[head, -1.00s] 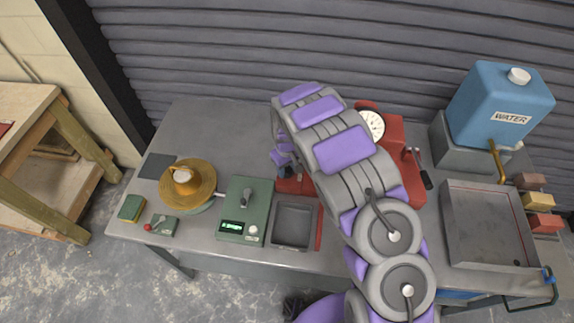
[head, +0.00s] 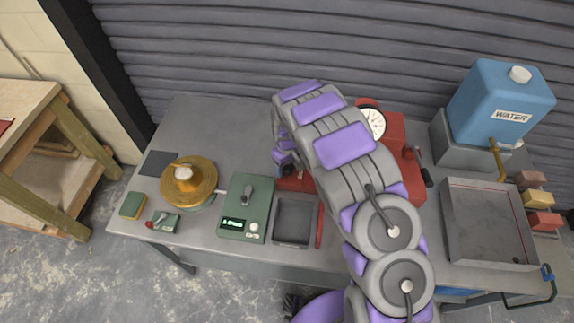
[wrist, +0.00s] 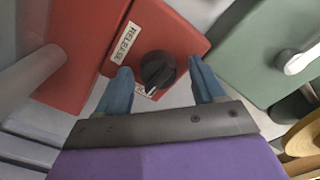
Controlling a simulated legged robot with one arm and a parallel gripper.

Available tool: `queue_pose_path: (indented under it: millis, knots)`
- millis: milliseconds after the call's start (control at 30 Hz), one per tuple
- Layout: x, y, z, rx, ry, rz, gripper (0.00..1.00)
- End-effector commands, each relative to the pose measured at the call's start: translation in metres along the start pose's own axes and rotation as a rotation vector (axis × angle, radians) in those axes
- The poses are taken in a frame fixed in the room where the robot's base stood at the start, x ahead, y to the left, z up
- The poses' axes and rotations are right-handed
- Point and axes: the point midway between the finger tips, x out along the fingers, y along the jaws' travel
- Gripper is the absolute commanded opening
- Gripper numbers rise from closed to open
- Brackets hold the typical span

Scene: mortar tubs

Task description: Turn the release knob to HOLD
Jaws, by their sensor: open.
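The release knob (wrist: 157,70) is a black round knob on a red panel (wrist: 180,35) in the wrist view. A white RELEASE label (wrist: 126,43) sits to its left. A small white mark shows at the knob's lower edge, partly hidden and not readable. My gripper (wrist: 160,84) is open, with one blue finger on each side of the knob; I cannot tell whether either finger touches it. In the head view my arm covers much of the red machine (head: 405,155), which carries a white dial (head: 373,122), and the knob is hidden there.
A green scale box (head: 247,208) stands left of the red machine, with a grey tray (head: 293,220) between. A gold round piece (head: 188,182) is further left. A blue water tank (head: 497,105) and a large metal tray (head: 487,225) are at the right.

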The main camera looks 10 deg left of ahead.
Motion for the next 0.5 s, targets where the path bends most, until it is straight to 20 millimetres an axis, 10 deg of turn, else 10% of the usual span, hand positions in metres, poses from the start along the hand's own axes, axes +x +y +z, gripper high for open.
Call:
queue_pose_path:
  millis: [500]
  knots:
    - [-0.051,0.001,-0.002,0.000,0.007,0.004,0.69]
